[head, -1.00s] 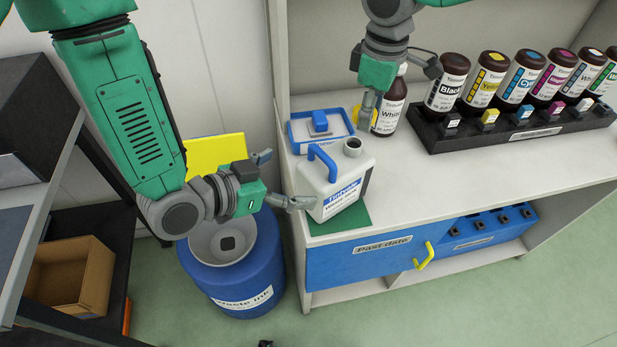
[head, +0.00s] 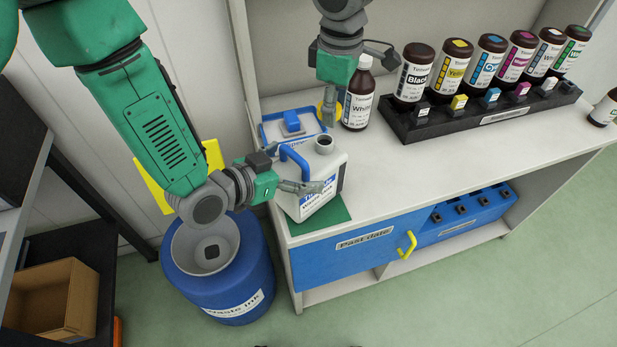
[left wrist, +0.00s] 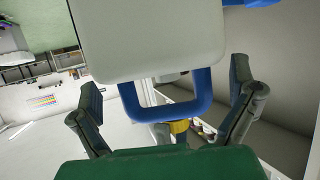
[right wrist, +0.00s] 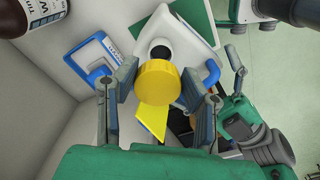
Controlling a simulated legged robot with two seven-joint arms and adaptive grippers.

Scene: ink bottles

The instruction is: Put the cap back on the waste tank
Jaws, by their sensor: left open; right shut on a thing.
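The waste tank (head: 325,180) is a white jug with a blue handle (head: 290,153) and an uncapped dark neck (head: 324,143). It stands upright on a green mat (head: 325,222) at the shelf's left end. My left gripper (head: 289,168) is open, its fingers on either side of the handle; the left wrist view shows the handle (left wrist: 170,108) between the spread fingers, apparently not gripped. My right gripper (head: 329,112) is shut on the round yellow cap (right wrist: 158,82). It holds the cap above and behind the neck, which shows beyond it in the right wrist view (right wrist: 160,50).
A blue tray (head: 270,140) lies behind the tank. A white-ink bottle (head: 358,98) stands close to my right gripper. A black rack (head: 480,125) of several ink bottles is to the right. A blue waste drum (head: 235,295) stands on the floor below.

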